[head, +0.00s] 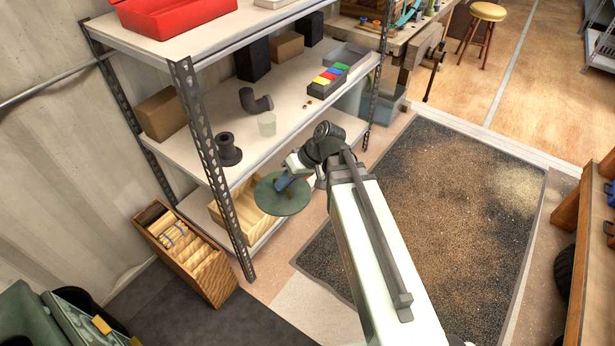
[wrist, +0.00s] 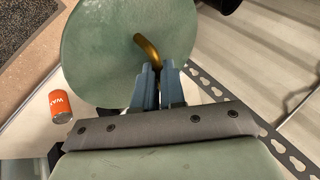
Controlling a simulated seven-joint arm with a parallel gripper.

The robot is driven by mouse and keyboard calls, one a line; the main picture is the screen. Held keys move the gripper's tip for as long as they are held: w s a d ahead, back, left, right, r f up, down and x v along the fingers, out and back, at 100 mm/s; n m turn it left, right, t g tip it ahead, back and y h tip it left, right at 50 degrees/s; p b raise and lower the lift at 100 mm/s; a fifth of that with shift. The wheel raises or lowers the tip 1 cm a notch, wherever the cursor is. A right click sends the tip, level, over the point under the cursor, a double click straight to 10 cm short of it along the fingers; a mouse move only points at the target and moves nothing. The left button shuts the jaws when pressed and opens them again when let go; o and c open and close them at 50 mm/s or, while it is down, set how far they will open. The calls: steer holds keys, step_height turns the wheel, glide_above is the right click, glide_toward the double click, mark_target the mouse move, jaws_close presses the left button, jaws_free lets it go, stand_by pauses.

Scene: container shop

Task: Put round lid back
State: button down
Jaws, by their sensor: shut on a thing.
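The round lid (head: 290,204) is a flat green disc. In the head view it hangs in front of the lower part of the shelf rack and covers part of a wooden crate. In the wrist view the lid (wrist: 105,45) fills the top left, with a curved brass handle (wrist: 147,47) on its face. My gripper (head: 281,182) is shut on the lid's handle. In the wrist view its two blue-grey fingers (wrist: 159,72) close around the handle's lower end. I cannot make out which container the lid belongs to.
The shelf rack's middle board (head: 285,115) holds a black pipe elbow (head: 256,102), a translucent cup (head: 267,124) and a dark flanged piece (head: 228,150). The wooden crate (head: 225,211) is low down. An orange can (wrist: 61,106) shows in the wrist view. The mat (head: 450,190) is clear.

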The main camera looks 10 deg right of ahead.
steer(key=s+a+r+n+g, duration=0.15)
steer(key=s+a, duration=0.25)
steer(key=a, duration=0.7)
steer(key=s+a+r+n+g+h, duration=0.1)
steer(key=s+a+n, duration=0.25)
steer(key=a, duration=0.65)
steer(key=s+a+r+n+g, duration=0.2)
steer(key=s+a, duration=0.3)
steer(key=a, duration=0.6)
steer(key=s+a+r+n+g+h, duration=0.1)
steer(key=s+a+r, duration=0.3)
steer(key=s+a, duration=1)
steer(key=s+a+r+n+g+h, duration=0.1)
steer(key=s+a+r+n, duration=0.2)
steer(key=s+a, duration=1.1)
step_height(320, 180, up, 2)
steer(key=shift+s+a+r+n, duration=0.2)
steer(key=shift+s+a+n, duration=0.1)
steer(key=shift+a, duration=0.95)
steer(key=shift+w+f, duration=0.1)
step_height(320, 180, down, 6)
steer(key=shift+f, duration=0.2)
steer(key=shift+f, duration=0.6)
